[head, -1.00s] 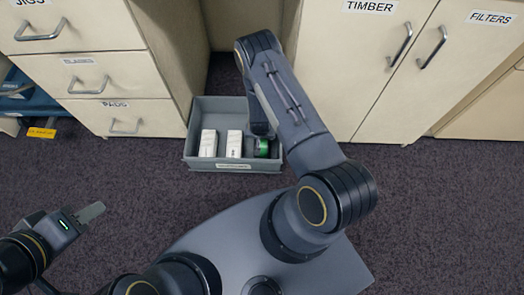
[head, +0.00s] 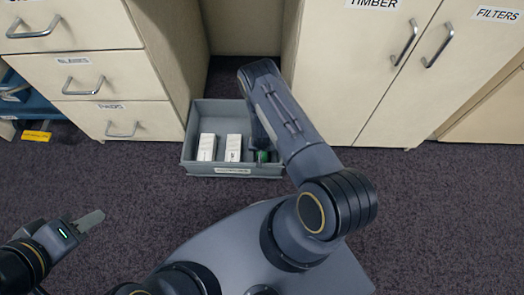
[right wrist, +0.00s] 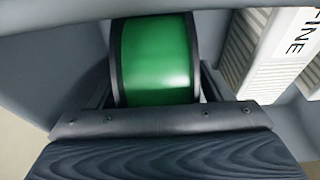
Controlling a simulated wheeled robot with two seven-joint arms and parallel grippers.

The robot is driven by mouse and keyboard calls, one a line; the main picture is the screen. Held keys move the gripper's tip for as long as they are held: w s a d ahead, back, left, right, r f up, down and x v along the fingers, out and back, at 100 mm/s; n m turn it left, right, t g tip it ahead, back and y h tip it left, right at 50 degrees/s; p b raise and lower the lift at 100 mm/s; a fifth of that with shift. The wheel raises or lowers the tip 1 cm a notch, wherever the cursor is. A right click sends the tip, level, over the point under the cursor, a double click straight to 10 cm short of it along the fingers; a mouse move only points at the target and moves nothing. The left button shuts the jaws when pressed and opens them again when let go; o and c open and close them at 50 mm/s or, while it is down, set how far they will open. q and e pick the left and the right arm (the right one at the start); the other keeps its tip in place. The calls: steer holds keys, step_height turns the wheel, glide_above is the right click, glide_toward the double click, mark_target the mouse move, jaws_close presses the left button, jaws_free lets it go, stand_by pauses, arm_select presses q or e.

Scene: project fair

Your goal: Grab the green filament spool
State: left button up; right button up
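The green filament spool (head: 263,156), with dark rims, is in the right part of a grey bin (head: 188,152) on the floor. My right arm hides most of it in the head view. In the right wrist view the spool (right wrist: 156,58) fills the space just ahead of my right gripper (right wrist: 158,92). Its dark fingers lie on either side of the spool, with a small gap showing on the right, so it looks open around it. The fingertips are hidden. My left gripper (head: 88,221) is at the lower left, far from the bin, seen side-on.
Two white boxes (head: 207,147) (head: 233,147) stand in the bin left of the spool; a white box labelled FINE (right wrist: 265,50) shows in the right wrist view. A drawer unit (head: 90,85) and the TIMBER cupboard (head: 350,75) flank the bin. The carpet in front is clear.

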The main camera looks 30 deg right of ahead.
steer(key=c, duration=1.3)
steer(key=shift+o, duration=0.2)
